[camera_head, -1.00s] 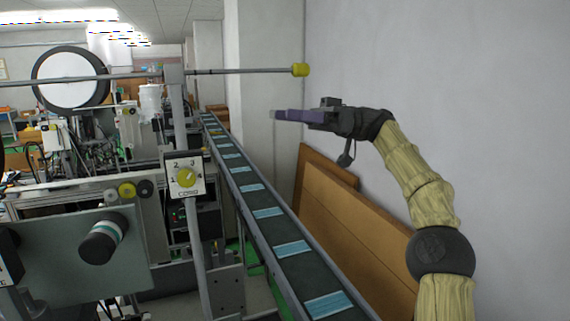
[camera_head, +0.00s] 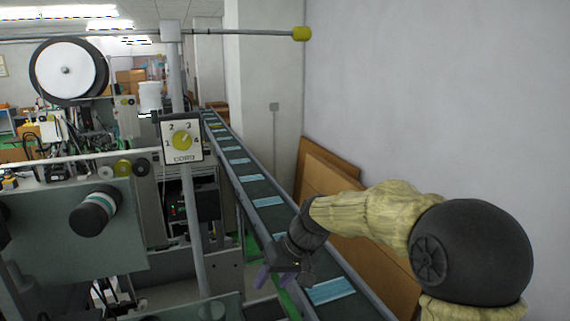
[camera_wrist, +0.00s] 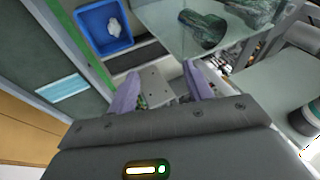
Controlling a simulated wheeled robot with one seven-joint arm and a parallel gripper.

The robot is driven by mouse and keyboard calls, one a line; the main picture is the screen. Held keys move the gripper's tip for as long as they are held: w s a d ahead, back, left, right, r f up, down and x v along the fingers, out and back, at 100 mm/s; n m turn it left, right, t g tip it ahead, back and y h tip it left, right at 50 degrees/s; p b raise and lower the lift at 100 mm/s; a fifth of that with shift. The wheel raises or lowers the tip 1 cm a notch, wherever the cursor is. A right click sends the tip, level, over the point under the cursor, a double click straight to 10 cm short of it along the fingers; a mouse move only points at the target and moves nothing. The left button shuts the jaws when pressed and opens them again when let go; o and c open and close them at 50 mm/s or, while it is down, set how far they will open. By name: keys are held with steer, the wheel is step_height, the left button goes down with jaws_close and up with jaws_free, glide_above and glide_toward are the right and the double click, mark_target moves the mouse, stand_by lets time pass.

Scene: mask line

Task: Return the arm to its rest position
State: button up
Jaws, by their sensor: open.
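My gripper (camera_head: 275,278) is in the lower middle of the head view, its purple fingers pointing down and left. It hangs at the left edge of the conveyor, and my arm comes in from the right, bent low. In the wrist view my gripper (camera_wrist: 160,84) shows its two purple fingers spread apart with nothing between them. It is open and empty.
The conveyor (camera_head: 258,187) carries several blue masks (camera_head: 269,202). Machinery and a dial box (camera_head: 182,139) on a post stand left. Brown boards (camera_head: 335,200) lean on the right wall. The wrist view shows a blue bin (camera_wrist: 82,28).

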steer(key=s+d+f+m+t+h+b, duration=0.1)
steer(key=s+d+f+m+h+b, duration=0.3)
steer(key=s+d+f, duration=1.1)
steer(key=s+d+h, duration=0.1)
steer(key=s+d, duration=0.1)
steer(key=shift+s+d+m, duration=0.2)
steer(key=shift+d+m, duration=0.2)
steer(key=shift+f, duration=0.1)
stand_by(1.0)
